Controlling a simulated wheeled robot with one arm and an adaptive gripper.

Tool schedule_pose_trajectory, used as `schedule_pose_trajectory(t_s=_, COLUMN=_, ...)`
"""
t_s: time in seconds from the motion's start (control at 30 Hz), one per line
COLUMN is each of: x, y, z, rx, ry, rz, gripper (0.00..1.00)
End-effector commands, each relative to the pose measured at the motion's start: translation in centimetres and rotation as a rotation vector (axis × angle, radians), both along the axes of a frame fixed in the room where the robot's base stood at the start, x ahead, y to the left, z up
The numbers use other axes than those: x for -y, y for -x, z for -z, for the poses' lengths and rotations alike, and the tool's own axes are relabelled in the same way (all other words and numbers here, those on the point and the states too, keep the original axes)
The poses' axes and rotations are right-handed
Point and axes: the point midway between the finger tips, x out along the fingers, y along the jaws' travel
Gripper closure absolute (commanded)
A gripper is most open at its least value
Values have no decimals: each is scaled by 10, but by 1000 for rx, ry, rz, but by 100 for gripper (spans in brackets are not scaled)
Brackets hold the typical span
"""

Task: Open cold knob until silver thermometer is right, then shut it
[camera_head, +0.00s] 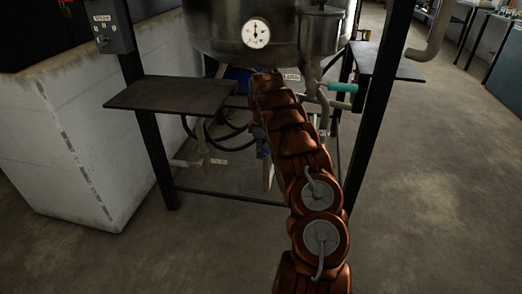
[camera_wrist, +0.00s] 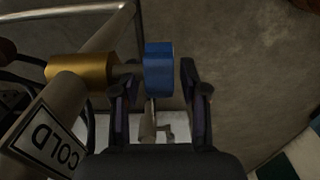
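The blue cold knob (camera_wrist: 159,67) sits on a stem from a brass valve body (camera_wrist: 84,74) in the wrist view. A pipe beside it carries a label reading COLD (camera_wrist: 48,142). My gripper (camera_wrist: 160,78) is open, with one finger on each side of the knob. A gap shows between the knob and the right finger; whether the left finger touches it I cannot tell. In the head view, a round white dial thermometer (camera_head: 256,33) with a silvery rim is on the metal vessel (camera_head: 215,32). Its small needle looks about upright.
A dark shelf (camera_head: 170,95) juts out at left, and another (camera_head: 385,62) at right. A teal handle (camera_head: 343,87) sticks out right of my arm. Black frame posts (camera_head: 150,135) stand on both sides. A white block wall (camera_head: 60,150) is at left; the floor at right is clear.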

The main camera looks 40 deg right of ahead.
Motion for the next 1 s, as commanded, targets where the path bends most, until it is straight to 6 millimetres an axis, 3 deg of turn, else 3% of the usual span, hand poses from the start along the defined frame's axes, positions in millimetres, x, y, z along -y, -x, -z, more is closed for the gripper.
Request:
schedule_pose_trajectory(t_s=0.07, x=0, y=0, z=0, rx=0, ry=0, rz=0, gripper=68)
schedule_pose_trajectory(t_s=0.37, x=0, y=0, z=0, rx=-1, ry=-1, rz=0, gripper=99)
schedule_pose_trajectory(t_s=1.0, x=0, y=2, z=1, rx=86, ry=-64, rz=3, gripper=100)
